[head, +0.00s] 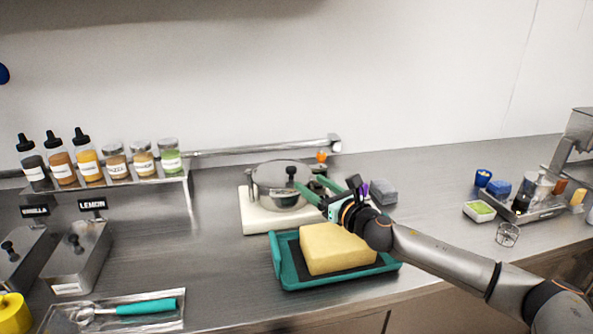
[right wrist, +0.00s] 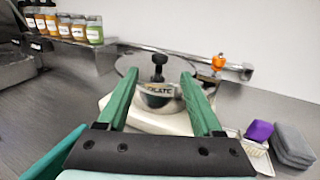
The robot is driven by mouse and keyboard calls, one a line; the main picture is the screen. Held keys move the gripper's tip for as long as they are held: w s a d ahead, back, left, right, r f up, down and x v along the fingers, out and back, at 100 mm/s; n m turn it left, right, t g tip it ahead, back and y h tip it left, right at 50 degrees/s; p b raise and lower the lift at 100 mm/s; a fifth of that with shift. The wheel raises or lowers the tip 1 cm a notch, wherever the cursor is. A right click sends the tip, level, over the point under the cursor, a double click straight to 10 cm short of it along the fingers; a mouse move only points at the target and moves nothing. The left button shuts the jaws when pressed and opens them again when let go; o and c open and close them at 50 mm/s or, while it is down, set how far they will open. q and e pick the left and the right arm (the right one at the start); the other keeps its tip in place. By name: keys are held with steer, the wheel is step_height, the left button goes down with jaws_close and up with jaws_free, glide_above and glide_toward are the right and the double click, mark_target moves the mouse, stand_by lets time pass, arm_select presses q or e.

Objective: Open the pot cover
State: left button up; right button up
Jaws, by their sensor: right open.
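A round metal pot (head: 272,196) stands on a pale board (head: 256,221) at the back of the counter. Its flat grey cover (head: 268,172) is on top, with a black knob (head: 291,173) upright in the middle. My right gripper (head: 306,187), with green fingers, is at the pot's right front side, open and empty. In the right wrist view, the black knob (right wrist: 158,69) shows between and beyond the two fingertips (right wrist: 159,77), and the cover (right wrist: 134,67) spreads behind them. The fingers do not appear to touch the knob. My left gripper is out of view.
A teal tray (head: 286,276) with a yellow block (head: 332,247) lies under my right forearm. Grey folded cloths (head: 383,191) are right of the pot. Labelled bottles (head: 88,163) stand on a shelf at left. The counter left of the board is clear.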

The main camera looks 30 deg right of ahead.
mark_target(294, 171)
steer(key=shift+w+a+p, duration=0.1)
steer(key=shift+w+p, duration=0.5)
steer(key=shift+w, duration=3.1)
steer(key=shift+c, duration=0.2)
jaws_close()
